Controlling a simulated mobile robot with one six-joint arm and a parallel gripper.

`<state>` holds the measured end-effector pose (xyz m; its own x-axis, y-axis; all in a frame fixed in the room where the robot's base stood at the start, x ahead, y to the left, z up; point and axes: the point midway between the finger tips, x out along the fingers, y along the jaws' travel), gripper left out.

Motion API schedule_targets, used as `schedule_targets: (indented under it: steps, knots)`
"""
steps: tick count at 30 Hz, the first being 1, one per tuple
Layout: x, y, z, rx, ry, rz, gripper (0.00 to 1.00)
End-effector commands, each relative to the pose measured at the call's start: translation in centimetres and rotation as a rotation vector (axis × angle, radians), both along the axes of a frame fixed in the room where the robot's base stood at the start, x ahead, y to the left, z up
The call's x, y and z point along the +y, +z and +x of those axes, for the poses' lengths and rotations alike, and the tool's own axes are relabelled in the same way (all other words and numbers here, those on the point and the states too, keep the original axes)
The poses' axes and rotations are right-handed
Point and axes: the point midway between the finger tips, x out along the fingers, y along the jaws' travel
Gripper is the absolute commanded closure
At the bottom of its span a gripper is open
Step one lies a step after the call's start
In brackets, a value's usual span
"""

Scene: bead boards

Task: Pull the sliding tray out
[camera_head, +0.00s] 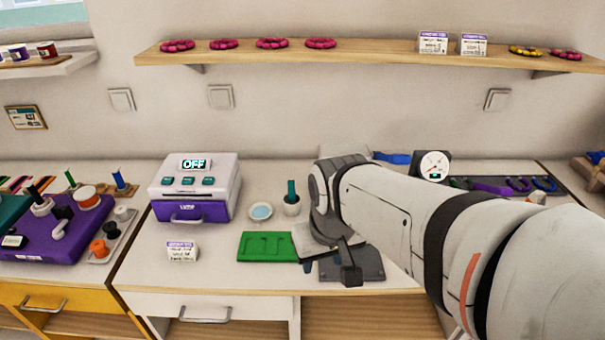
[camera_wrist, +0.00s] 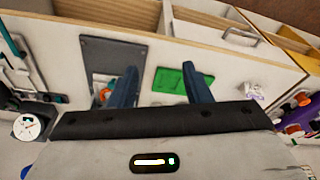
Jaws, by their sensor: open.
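A white box device with an "OFF" display (camera_head: 195,172) stands on the counter left of centre in the head view. Its purple tray front (camera_head: 188,211) with a small handle (camera_head: 187,219) sits at the bottom and looks pushed in. My gripper (camera_head: 330,268) is to the right of the device and well apart from it, over the counter near its front edge. In the wrist view my gripper (camera_wrist: 159,70) is open, with nothing between its two dark fingers. I cannot make out the tray for certain in the wrist view.
A small card (camera_head: 182,251) stands in front of the device. A purple workstation (camera_head: 60,232) is at left.

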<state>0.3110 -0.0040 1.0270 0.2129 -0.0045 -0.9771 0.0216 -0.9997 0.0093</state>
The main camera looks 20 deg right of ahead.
Motion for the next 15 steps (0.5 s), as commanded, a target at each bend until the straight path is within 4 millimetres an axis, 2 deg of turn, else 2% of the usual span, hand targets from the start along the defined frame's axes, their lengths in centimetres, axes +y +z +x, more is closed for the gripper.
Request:
schedule_targets:
  steps: [5, 8, 12, 15]
  knots:
    - [-2.6, 0.3, 4.4, 0.051, 0.075, -0.025, 0.56]
    - [-4.5, -0.2, 7.8, 0.089, 0.151, -0.040, 0.56]
    - [-7.7, -2.0, 12.3, 0.135, 0.260, -0.052, 0.56]
    - [-10.0, -3.7, 14.9, 0.165, 0.332, -0.053, 0.56]
